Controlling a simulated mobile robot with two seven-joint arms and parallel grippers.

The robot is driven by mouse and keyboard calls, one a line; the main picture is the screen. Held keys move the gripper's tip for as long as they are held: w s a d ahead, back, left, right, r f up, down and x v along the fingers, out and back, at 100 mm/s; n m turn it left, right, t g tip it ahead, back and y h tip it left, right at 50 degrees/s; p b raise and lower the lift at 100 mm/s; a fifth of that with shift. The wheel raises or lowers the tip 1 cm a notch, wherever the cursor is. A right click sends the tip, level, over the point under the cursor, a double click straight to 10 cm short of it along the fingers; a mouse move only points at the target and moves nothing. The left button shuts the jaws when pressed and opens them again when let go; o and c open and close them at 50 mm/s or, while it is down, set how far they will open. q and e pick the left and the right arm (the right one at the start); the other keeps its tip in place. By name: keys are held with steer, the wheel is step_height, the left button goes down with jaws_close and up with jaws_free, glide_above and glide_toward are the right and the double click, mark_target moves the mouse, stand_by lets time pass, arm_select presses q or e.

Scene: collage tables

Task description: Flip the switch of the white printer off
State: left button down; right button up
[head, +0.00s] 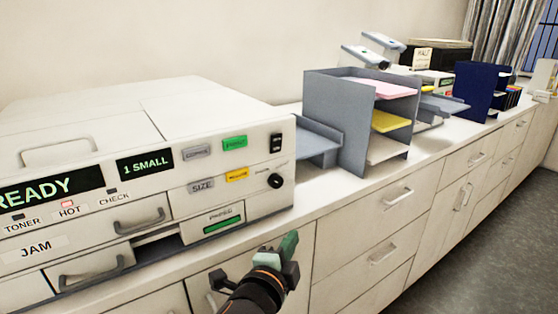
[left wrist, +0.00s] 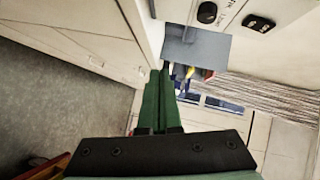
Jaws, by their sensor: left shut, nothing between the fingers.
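The white printer (head: 220,115) stands on the counter at the left of the head view. Its black rocker switch (head: 276,143) is at the upper right of the front panel, above a black round knob (head: 276,181). The switch (left wrist: 258,24) and the knob (left wrist: 207,13) also show at the top of the left wrist view. I cannot tell which way the switch is set. My left gripper (head: 288,246) is shut and empty, in front of the counter, below the switch and apart from the printer. Its green fingers (left wrist: 160,98) lie together. My right gripper is not in view.
A grey paper tray (head: 318,142) juts from the printer's right side. A grey sorter (head: 338,125) with coloured paper stands beside it. A dark blue organizer (head: 478,90) stands farther back. Drawers with handles (head: 397,197) line the counter front, with open floor (head: 480,240) at the right.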

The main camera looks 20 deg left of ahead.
arm_select(q)
step_height(320, 180, up, 13)
steer(key=s+a+m+t+y, duration=0.1)
steer(key=m+t+y, duration=0.1)
steer(key=t+y, duration=0.1)
steer(key=shift+s+a+b, duration=0.25)
steer(key=shift+a+b, duration=0.1)
steer(key=shift+b, duration=0.1)
steer(key=p, duration=0.1)
glide_toward(280, 138)
steer(key=w+d, duration=0.3)
steer(key=w, duration=0.1)
steer(key=shift+w+a+r+p, duration=0.15)
steer(key=shift+w+a, duration=0.25)
steer(key=shift+a, duration=0.2)
steer(key=shift+w+a+f+p, duration=0.15)
steer(key=shift+w+a, duration=0.2)
steer(key=shift+a, duration=0.2)
steer(key=shift+w+a+r+p, duration=0.15)
steer(key=shift+w+a, duration=0.25)
steer(key=shift+a, duration=0.2)
steer(key=shift+w+a+r+p, duration=0.1)
steer(key=shift+a+r+p, duration=0.05)
steer(key=shift+p, duration=0.25)
